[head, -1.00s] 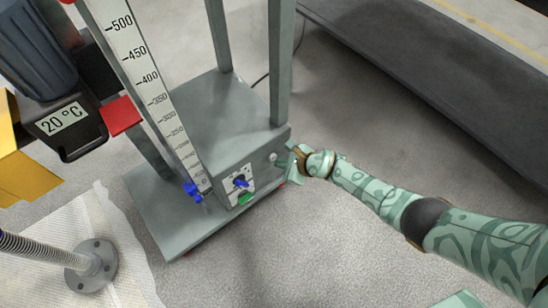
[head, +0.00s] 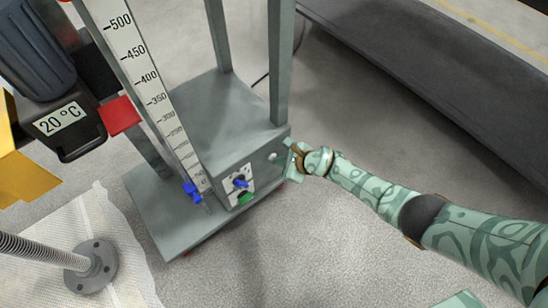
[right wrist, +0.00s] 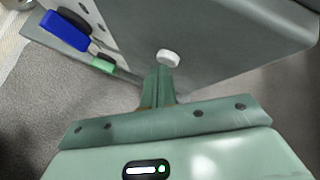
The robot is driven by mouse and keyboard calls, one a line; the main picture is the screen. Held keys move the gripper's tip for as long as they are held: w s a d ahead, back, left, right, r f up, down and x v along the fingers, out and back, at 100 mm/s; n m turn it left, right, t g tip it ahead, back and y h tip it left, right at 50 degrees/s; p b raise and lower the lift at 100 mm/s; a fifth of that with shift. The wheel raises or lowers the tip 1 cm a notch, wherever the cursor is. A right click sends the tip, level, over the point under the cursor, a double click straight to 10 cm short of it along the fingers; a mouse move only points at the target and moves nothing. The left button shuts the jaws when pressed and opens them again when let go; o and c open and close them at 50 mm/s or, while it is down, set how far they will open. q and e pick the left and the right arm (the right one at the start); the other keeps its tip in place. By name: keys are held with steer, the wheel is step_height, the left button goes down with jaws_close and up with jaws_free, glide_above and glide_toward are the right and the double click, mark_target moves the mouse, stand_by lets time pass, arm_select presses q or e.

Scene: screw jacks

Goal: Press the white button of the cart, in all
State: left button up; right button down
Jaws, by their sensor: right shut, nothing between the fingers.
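The cart is a grey box-shaped lift base (head: 230,115) with a tall scale. Its white button (head: 272,156) is a small round knob on the front face, to the right of the control panel. It also shows large in the right wrist view (right wrist: 169,57), uncovered. My right gripper (head: 289,158) is shut and empty, just right of the button in the head view. In the right wrist view its closed fingertips (right wrist: 160,70) end at the button's lower edge. I cannot tell whether they touch it. My left gripper is not in view.
Beside the button is a panel with a blue knob (head: 240,182) and a green button (head: 246,198). A blue clamp (head: 191,189) sits low on the scale. A dark platform (head: 430,70) lies at the upper right. Grey floor in front of the cart is clear.

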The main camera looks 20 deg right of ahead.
steer(key=shift+w+a, duration=0.1)
steer(key=shift+w, duration=0.1)
stand_by(0.4)
steer(key=shift+s+d+p, duration=0.15)
steer(key=shift+s+d, duration=0.05)
steer(key=shift+s, duration=0.3)
steer(key=shift+s+d+p, duration=0.15)
steer(key=shift+s+d, duration=0.05)
steer(key=shift+s, duration=0.25)
steer(key=shift+s, duration=0.1)
steer(key=s, duration=0.1)
steer(key=s+d+p, duration=0.1)
steer(key=s, duration=0.2)
steer(key=shift+s+d, duration=0.3)
steer(key=shift+d, duration=0.05)
